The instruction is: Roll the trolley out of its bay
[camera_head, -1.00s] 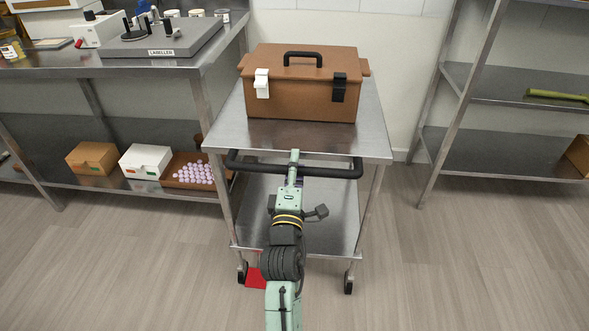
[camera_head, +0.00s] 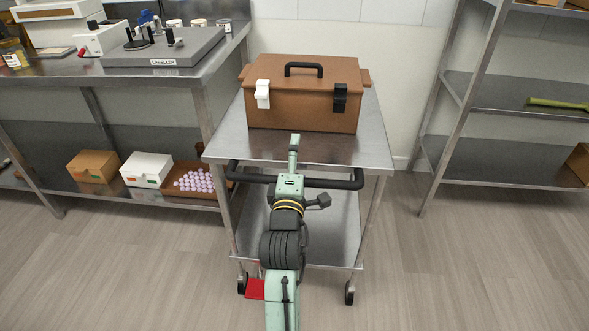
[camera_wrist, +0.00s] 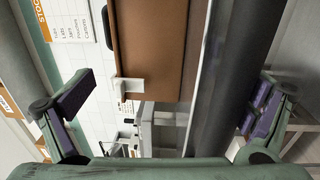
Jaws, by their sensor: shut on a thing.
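The steel trolley (camera_head: 225,140) stands between the bench and the shelf rack, with its black push handle (camera_head: 335,183) on the near side. In the wrist view the dark handle bar (camera_wrist: 238,75) runs between my two fingers, nearer the right one. A brown case (camera_head: 305,105) with a black grip, one white latch and one black latch sits on the trolley top. A red piece (camera_head: 255,289) is beside the left front wheel.
A steel bench (camera_head: 90,70) with a labeller (camera_head: 165,50) stands close on the left; boxes and a tray of purple pieces lie on its lower shelf. A shelf rack (camera_head: 455,170) stands on the right. The floor (camera_head: 440,270) in front is clear.

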